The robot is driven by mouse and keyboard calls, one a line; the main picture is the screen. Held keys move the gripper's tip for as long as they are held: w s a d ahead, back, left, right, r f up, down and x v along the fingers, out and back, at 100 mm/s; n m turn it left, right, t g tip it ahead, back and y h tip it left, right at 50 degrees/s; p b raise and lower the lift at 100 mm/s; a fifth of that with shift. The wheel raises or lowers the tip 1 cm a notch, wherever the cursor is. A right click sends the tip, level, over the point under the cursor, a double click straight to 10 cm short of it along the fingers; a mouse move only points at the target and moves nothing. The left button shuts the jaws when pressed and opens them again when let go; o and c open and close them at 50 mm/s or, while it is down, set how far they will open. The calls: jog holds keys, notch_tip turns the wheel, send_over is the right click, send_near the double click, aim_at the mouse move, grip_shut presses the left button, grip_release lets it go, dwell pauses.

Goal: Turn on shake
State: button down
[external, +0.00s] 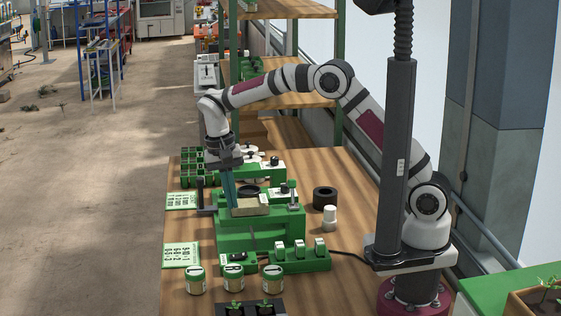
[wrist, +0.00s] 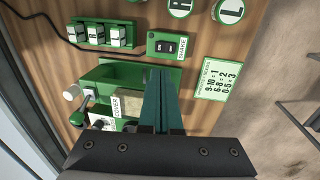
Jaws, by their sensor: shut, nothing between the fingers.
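In the wrist view a small green box (wrist: 167,45) carries a black rocker switch and a white label that seems to read SHAKE. The same box appears to be the one at the front of the green seeder machine in the external view (external: 237,262). I cannot tell which side of the rocker is down. My gripper (wrist: 162,71) is shut and empty, its teal fingers together. In the wrist view its tips appear just below the box in the picture. In the external view my gripper (external: 231,206) points down over the seeder (external: 262,232), behind the switch box and apart from it.
A green block with several white switches (external: 300,258) sits right of the box, with a black cable running off. Lidded jars (external: 233,278) stand in front. Printed cards (external: 181,254) lie left. A black ring (external: 325,197) and white bottle (external: 330,218) stand right of the seeder.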

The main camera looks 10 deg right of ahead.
aim_at(243, 254)
jog(key=f, duration=0.4)
jog(key=d+f, duration=0.1)
jog(key=f, duration=0.3)
jog(key=d+f, duration=0.1)
jog(key=f, duration=0.3)
jog(key=shift+f, duration=0.4)
